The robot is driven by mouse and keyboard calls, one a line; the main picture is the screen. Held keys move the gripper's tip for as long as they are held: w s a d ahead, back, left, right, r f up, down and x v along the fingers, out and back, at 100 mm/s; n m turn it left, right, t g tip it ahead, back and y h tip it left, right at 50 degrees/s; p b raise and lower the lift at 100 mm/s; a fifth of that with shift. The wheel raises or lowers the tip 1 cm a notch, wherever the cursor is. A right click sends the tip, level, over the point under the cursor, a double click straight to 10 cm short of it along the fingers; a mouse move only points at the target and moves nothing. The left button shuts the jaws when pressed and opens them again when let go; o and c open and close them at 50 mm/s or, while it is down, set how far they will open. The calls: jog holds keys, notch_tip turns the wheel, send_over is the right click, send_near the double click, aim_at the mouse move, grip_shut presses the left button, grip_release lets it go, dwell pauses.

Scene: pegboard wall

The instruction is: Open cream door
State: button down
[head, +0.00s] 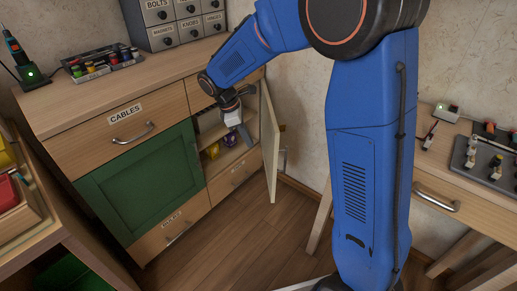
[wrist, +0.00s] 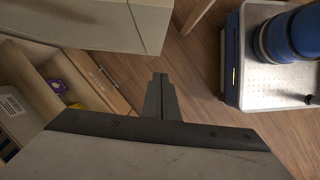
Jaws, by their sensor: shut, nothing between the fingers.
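The cream door (head: 270,145) stands swung well out from the cabinet on the right side of the opening. Its handle (head: 283,160) is on the outer face, turned away from the cabinet. In the wrist view the door (wrist: 95,22) is the pale panel across the top left. My gripper (head: 245,133) is shut and empty, in front of the open compartment, on the inner side of the door. In the wrist view my gripper (wrist: 160,97) points at the floor, with a visible gap to the door. I cannot tell whether another part of it touches the door.
The open compartment holds a yellow item (head: 212,151) and a purple item (head: 230,139). A green door (head: 145,185) on its left is closed. A desk (head: 465,210) stands at the right. The floor (head: 245,235) in front of the cabinet is clear.

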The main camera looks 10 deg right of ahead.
aim_at(272, 138)
jog(key=d+f, duration=0.7)
jog(key=f, duration=0.1)
jog(key=shift+s+f, duration=0.3)
jog(key=shift+f, duration=0.05)
jog(key=shift+d, duration=0.2)
dwell(0.3)
